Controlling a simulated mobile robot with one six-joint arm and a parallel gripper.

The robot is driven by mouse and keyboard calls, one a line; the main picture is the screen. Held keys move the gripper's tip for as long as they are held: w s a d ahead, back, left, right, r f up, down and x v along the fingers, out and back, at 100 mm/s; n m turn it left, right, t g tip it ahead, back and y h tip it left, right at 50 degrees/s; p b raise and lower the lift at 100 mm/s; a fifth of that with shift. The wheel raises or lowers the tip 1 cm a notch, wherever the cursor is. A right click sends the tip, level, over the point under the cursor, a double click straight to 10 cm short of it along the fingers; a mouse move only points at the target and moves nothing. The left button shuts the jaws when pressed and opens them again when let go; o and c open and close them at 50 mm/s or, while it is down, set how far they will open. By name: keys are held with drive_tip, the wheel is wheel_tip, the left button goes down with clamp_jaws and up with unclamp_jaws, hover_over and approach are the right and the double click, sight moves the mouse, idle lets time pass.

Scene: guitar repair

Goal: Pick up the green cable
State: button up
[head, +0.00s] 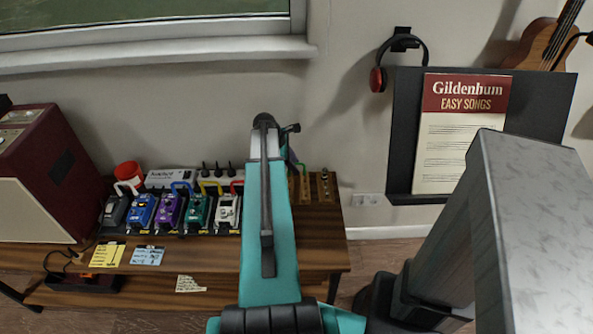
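A small green piece (302,167), which may be part of the green cable, shows just right of my arm above a wooden block with knobs. It is too small and too covered to tell its shape or what it rests on. My teal arm reaches up the middle of the head view to a dark wrist joint. My gripper's fingers are hidden behind the arm, so their hold and distance from the green piece do not show. Blue (182,186), yellow (210,184) and red (236,184) cable loops stand behind the pedals, left of my arm.
A dark red amplifier (45,160) stands left. Sticky notes (107,256) lie in front. A music stand (398,150) holding a songbook (462,135) stands right.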

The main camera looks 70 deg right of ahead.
idle(0.5)
clamp_jaws()
drive_tip(key=shift+r, duration=0.1)
drive_tip(key=shift+r, duration=0.8)
wheel_tip(320, 180, up, 2)
drive_tip(key=s+a+r+p, duration=0.1)
drive_tip(key=s+a, duration=0.1)
drive_tip(key=a, duration=1.1)
drive_tip(key=shift+a+r, duration=0.2)
drive_tip(key=shift+a, duration=0.1)
